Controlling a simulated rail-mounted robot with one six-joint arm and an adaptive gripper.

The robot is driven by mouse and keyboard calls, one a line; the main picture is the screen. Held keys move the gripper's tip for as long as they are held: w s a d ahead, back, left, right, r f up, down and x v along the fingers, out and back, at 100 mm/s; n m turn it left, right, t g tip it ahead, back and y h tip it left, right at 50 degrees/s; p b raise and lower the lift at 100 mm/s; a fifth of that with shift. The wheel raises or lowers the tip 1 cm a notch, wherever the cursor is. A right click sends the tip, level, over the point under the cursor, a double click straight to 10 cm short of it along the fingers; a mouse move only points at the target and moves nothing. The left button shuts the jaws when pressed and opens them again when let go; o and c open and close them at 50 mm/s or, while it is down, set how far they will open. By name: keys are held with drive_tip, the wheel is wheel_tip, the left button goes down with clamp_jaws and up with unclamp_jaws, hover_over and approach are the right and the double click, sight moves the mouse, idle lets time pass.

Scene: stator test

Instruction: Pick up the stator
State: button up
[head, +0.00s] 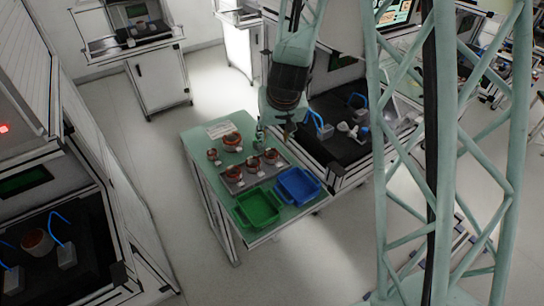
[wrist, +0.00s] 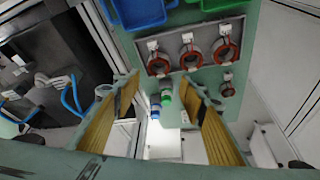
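Three stators with copper-red rings, the left one (wrist: 158,64), the middle one (wrist: 190,57) and the right one (wrist: 224,49), sit in a row on a grey plate (wrist: 205,22) in the wrist view. In the head view they are the near-left (head: 233,174), middle (head: 252,165) and far-right (head: 271,156) ones. In the head view my gripper (head: 261,134) is partly hidden by my arm.
A green bin (head: 257,207) and a blue bin (head: 297,186) stand at the table's near side. A black-topped workstation (head: 345,140) with blue hoses adjoins on the right. Small green and blue cylinders (wrist: 160,95) show between the fingers; what they are is unclear.

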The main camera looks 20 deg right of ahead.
drive_tip(key=shift+w+d+f, duration=0.15)
drive_tip(key=shift+w+f, duration=0.1)
drive_tip(key=shift+f, duration=0.3)
drive_tip(key=shift+f, duration=0.1)
drive_tip(key=b, duration=0.4)
approach(272, 153)
drive_tip(key=shift+s+a+f, duration=0.4)
drive_tip(key=shift+s+f, duration=0.25)
drive_tip(key=shift+f, duration=0.1)
drive_tip(key=shift+b+x, duration=0.3)
drive_tip(key=shift+x, duration=2.2)
drive_tip(key=shift+c, duration=0.7)
